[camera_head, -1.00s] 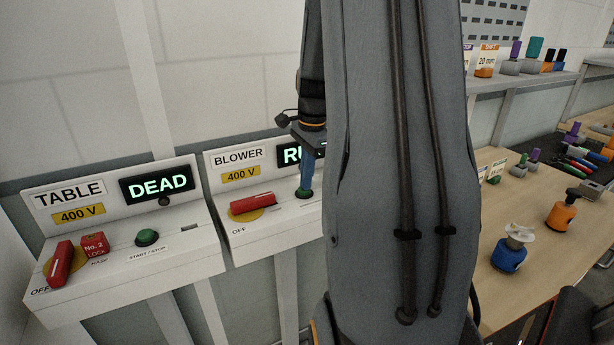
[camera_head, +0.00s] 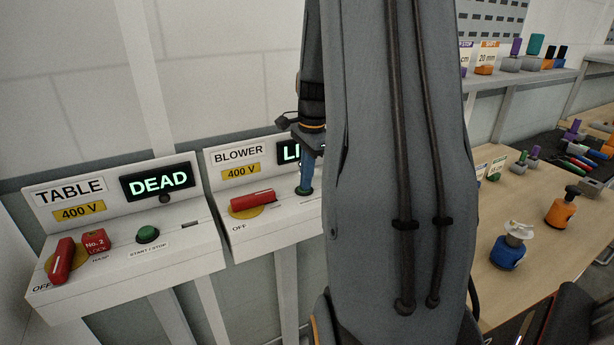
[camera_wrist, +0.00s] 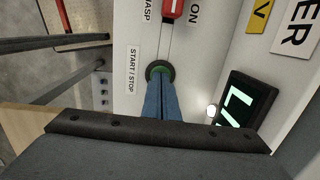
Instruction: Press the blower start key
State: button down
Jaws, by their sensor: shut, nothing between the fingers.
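The table box (camera_head: 125,262) at left shows "DEAD" and has its own green key (camera_head: 147,235), a red handle and a red lock (camera_head: 95,242). My arm blocks the middle. A wooden bench (camera_head: 530,215) with blue and orange bottles is at right.

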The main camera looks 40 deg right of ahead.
aim_at(310, 192)
notch_tip(310, 192, up, 14)
jog(key=s, duration=0.1)
jog(key=shift+d+f, duration=0.15)
jog(key=shift+d, duration=0.2)
dwell(1.6)
jog(key=a+f+n, duration=0.3)
jog(key=a+n, duration=0.1)
jog(key=a, duration=0.2)
jog(key=a+f+n, duration=0.3)
jog(key=a+n, duration=0.1)
jog(key=a, duration=0.3)
jog(key=s+a+f+n+t, duration=0.1)
jog(key=a+f+n, duration=0.3)
jog(key=a, duration=0.2)
jog(key=shift+a+f+n+h, duration=0.1)
jog(key=shift+a+n+h, duration=0.2)
jog(key=shift+a, duration=0.05)
jog(key=s+a+f+n+b, duration=0.2)
jog(key=s+a+f+n, duration=0.5)
jog(key=a+f+n, duration=0.1)
jog(key=shift+s+a+f, duration=0.15)
jog(key=shift+s+a, duration=0.15)
jog(key=shift+a, duration=0.5)
